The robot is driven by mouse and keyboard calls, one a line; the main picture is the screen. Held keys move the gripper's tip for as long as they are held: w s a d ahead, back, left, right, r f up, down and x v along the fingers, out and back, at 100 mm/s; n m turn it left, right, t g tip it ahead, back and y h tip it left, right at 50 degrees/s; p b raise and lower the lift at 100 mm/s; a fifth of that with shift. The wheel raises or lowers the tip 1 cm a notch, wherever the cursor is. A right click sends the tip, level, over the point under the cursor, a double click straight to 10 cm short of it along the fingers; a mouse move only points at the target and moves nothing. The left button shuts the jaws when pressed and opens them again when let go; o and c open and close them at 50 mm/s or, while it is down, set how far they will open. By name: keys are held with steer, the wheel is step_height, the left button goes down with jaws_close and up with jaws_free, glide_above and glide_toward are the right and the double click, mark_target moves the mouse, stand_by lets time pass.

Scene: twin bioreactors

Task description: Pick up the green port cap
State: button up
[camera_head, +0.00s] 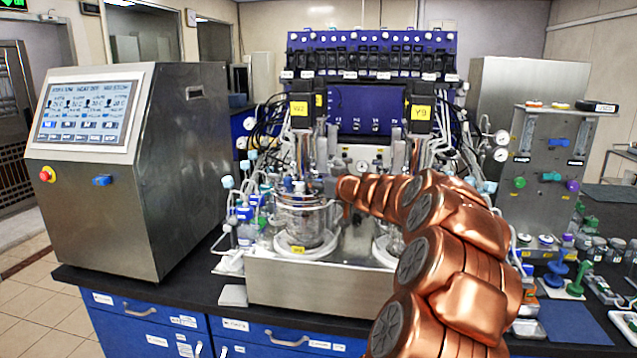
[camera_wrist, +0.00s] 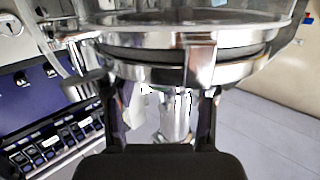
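No cap that I can name for certain as the green port cap shows in either view. In the head view a green round knob (camera_head: 520,182) sits on the steel panel at the right, and a green stemmed piece (camera_head: 575,280) stands on the bench below. My gripper (camera_wrist: 160,105) shows in the wrist view with its two dark fingers apart, close to the metal rim (camera_wrist: 240,68) of a glass vessel. A shiny metal cylinder (camera_wrist: 175,118) shows between the fingers, apparently beyond them. In the head view my gripper cannot be made out at the end of my copper arm.
The left glass bioreactor (camera_head: 302,222) stands on a steel base (camera_head: 320,285), crowded by tubes and fittings. My arm partly covers the right bioreactor (camera_head: 388,247). A steel control cabinet (camera_head: 165,150) stands left. Small bottles and a blue mat (camera_head: 575,323) lie right.

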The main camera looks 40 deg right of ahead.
steer(key=c, duration=1)
steer(key=shift+o, duration=0.2)
